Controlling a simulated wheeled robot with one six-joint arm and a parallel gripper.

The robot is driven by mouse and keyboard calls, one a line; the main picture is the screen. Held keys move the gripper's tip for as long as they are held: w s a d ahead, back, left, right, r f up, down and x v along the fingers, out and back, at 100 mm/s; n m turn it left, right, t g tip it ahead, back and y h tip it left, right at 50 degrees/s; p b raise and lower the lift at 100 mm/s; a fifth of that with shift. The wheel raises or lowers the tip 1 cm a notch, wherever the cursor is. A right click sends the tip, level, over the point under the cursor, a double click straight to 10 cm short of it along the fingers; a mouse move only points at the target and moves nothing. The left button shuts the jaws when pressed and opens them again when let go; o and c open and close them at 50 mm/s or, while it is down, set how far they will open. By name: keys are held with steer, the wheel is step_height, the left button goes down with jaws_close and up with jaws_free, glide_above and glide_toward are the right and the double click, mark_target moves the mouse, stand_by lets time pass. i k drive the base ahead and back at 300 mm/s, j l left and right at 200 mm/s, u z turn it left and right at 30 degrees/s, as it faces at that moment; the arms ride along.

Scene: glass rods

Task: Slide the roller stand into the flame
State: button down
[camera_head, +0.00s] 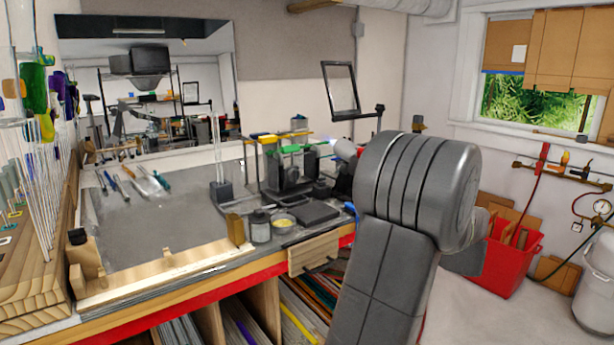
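A black apparatus (290,176) stands at the back right of the grey workbench (165,225), left of my arm. A green rod (303,149) lies level across its top. I cannot tell for sure which part is the roller stand. A faint bluish glow (327,141) near the rod's right end may be the flame. My large grey arm fills the middle right and hides what lies behind it, including part of the bench's right end. My gripper's fingers do not show.
A dark jar (260,225), a yellow-filled dish (284,224) and a black block (311,212) sit at the bench's front right. Several hand tools (130,183) lie at the back left. Glass rods stand along the left. A red bin (502,262) is on the floor at right.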

mark_target(304, 192)
steer(key=i+z, duration=0.1)
steer(key=i, duration=0.8)
